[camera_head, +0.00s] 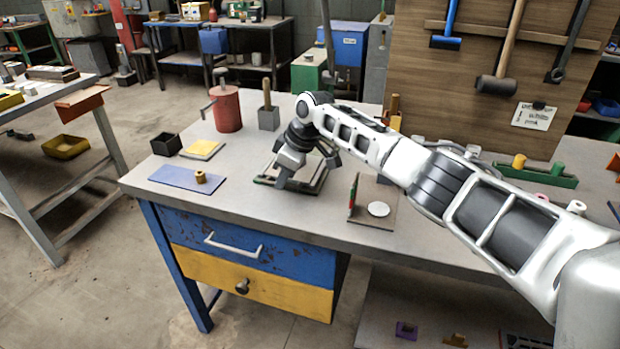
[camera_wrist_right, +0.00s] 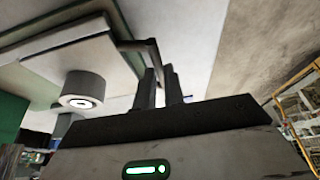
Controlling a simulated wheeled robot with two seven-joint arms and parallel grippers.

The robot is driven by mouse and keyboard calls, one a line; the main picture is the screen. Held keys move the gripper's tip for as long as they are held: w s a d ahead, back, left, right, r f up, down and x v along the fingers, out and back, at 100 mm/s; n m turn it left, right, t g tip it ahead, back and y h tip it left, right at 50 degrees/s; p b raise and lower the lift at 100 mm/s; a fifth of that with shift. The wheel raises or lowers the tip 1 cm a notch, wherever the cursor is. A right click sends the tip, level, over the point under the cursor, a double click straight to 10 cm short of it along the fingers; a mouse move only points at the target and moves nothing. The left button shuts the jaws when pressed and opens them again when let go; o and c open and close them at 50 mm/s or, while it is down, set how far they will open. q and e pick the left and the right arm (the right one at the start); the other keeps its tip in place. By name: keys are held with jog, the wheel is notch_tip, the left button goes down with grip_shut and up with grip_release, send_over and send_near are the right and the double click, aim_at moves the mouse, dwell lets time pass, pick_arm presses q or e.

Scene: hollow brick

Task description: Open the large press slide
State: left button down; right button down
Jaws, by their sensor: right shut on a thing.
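A low press-like fixture with dark rails and a pale plate (camera_head: 312,183) lies on the bench near its front middle; I take it for the large press slide. My right gripper (camera_head: 284,183) points down over its left part and hides some of it. In the right wrist view, the two dark fingers (camera_wrist_right: 160,87) are closed around the end of a thin dark bent handle (camera_wrist_right: 141,46), beside a pale plate (camera_wrist_right: 75,55). A grey cylinder (camera_wrist_right: 83,90) stands out from that plate. How far the slide is open cannot be told. My left gripper is not in view.
On the bench (camera_head: 235,195), a blue mat (camera_head: 178,180) with a brass piece, a black box (camera_head: 166,144) and a red canister (camera_head: 226,108) stand to the left. A small board with a white disc (camera_head: 378,209) lies to the right. Drawers (camera_head: 230,245) sit below.

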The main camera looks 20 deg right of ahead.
jog(key=shift+s+r, duration=0.1)
jog(key=c, duration=1.5)
grip_release()
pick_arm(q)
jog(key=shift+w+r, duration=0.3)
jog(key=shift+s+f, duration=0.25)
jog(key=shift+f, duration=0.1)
pick_arm(e)
jog(key=v, duration=1.6)
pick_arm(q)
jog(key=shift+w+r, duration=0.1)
